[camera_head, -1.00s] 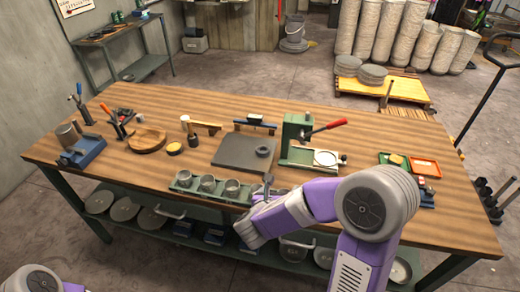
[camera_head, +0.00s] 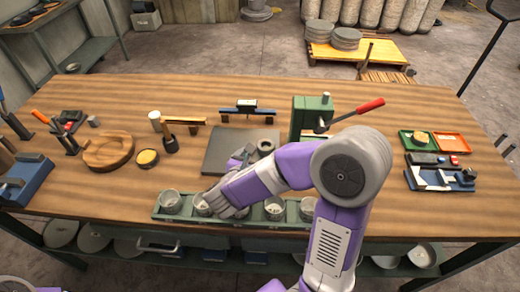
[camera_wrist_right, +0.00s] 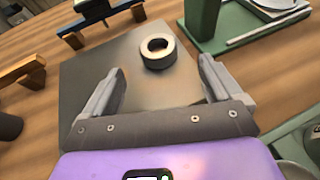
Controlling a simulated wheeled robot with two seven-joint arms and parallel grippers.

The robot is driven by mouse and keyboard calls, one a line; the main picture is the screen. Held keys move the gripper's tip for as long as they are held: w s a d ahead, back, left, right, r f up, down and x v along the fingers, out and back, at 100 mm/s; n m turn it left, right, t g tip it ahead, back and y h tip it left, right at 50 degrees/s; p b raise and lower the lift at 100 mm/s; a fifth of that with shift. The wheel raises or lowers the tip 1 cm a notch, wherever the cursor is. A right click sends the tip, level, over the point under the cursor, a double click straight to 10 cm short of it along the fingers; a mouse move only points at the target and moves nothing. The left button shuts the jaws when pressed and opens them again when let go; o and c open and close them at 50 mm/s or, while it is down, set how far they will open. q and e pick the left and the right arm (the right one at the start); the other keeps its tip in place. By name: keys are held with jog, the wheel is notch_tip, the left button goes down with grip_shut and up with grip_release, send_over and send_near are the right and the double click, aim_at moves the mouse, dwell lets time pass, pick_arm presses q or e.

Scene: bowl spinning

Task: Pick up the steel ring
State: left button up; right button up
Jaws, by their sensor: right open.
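The steel ring (camera_head: 265,147) is a short, thick grey ring with a round hole. It lies flat on the dark grey square plate (camera_head: 228,151), towards its right side. My right gripper (camera_head: 242,160) is open and empty in front of the ring, over the plate's near part. In the right wrist view the ring (camera_wrist_right: 158,52) lies beyond the open fingers (camera_wrist_right: 161,72), apart from both, roughly centred between them. In the head view my arm hides part of the plate and most of the fingers. My left gripper is not in view.
A green press with a red-handled lever (camera_head: 357,114) stands right of the plate. A green tray (camera_head: 160,213) of metal cups lies in front, under my right arm. Red and green trays (camera_head: 452,143) are at the right.

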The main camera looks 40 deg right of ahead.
aim_at(267, 144)
jog(key=shift+w+d+f, duration=0.1)
jog(key=shift+w+f, duration=0.1)
jog(key=shift+f, duration=0.15)
jog(key=x, duration=0.3)
jog(key=b+x, duration=0.1)
jog(key=x, duration=0.3)
jog(key=shift+w+d+r, duration=0.15)
jog(key=shift+r, duration=0.05)
jog(key=c, duration=1.4)
jog(key=shift+o, duration=0.2)
jog(key=shift+r, duration=0.1)
